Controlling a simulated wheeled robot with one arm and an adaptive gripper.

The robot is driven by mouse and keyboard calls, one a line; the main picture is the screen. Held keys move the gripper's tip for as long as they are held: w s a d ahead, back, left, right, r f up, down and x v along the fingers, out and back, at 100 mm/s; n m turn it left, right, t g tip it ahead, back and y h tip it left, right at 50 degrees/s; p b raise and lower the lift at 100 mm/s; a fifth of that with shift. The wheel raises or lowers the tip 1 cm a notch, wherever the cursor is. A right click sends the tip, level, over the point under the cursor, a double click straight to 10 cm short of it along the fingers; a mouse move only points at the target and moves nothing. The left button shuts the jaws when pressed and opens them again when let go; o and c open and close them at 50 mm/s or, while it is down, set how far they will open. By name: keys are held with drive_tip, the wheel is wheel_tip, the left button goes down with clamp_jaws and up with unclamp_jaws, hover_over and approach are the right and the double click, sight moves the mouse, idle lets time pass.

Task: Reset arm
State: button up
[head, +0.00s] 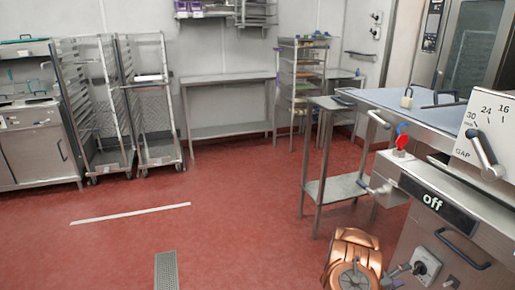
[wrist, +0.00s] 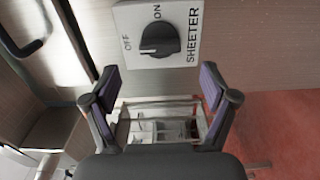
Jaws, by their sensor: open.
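My gripper (wrist: 160,82) is open in the wrist view, its two dark fingers with purple pads spread apart. Nothing is between the fingertips. A white plate marked SHEETER (wrist: 190,14) with OFF and ON labels is ahead of it. The plate's black knob (wrist: 158,38) stands apart from the fingers. In the head view the same switch plate (head: 427,267) is low on the steel machine at the right.
The machine (head: 405,222) has a panel reading "off" (head: 432,202), a bar handle (head: 462,250), a red knob (head: 402,141) and a GAP dial with lever (head: 485,150). A steel side table (head: 335,188) stands beyond. Rack trolleys (head: 155,105) are at the back left. The red floor (head: 220,225) is clear.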

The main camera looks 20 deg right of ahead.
drive_tip(key=w+a+r+m+t+y+p, duration=0.1)
drive_tip(key=w+a+r+t+y, duration=0.25)
drive_tip(key=w+a, duration=0.55)
drive_tip(key=w+a+r+t+y+p, duration=0.1)
drive_tip(key=w+a+r+t+y, duration=0.2)
drive_tip(key=w+a+r+y, duration=0.5)
drive_tip(key=w+a+r+y+p, duration=0.1)
drive_tip(key=a+r+y, duration=0.1)
drive_tip(key=a+r, duration=0.35)
drive_tip(key=w+a+r+n+t+y+p, duration=0.1)
drive_tip(key=a+r, duration=0.1)
drive_tip(key=a, duration=0.7)
drive_tip(key=w+a+r+y+p, duration=0.1)
drive_tip(key=a+r+y, duration=0.15)
drive_tip(key=a, duration=0.45)
drive_tip(key=s+a+r+n+g+y+p, duration=0.1)
drive_tip(key=s+a+r+g+y, duration=0.1)
drive_tip(key=s+a+r, duration=0.6)
drive_tip(key=s+a+r+g+y+p, duration=0.15)
drive_tip(key=s+a+r, duration=0.35)
drive_tip(key=s, duration=0.6)
drive_tip(key=s+r+g+h, duration=0.1)
drive_tip(key=s+r+g, duration=0.1)
drive_tip(key=s, duration=1.1)
drive_tip(key=s+r+m+g+h+p, duration=0.1)
drive_tip(key=s+r+g, duration=0.2)
drive_tip(key=s, duration=1.1)
drive_tip(key=shift+d+g+p, duration=0.3)
drive_tip(key=shift+d+g, duration=0.05)
drive_tip(key=shift+g, duration=0.35)
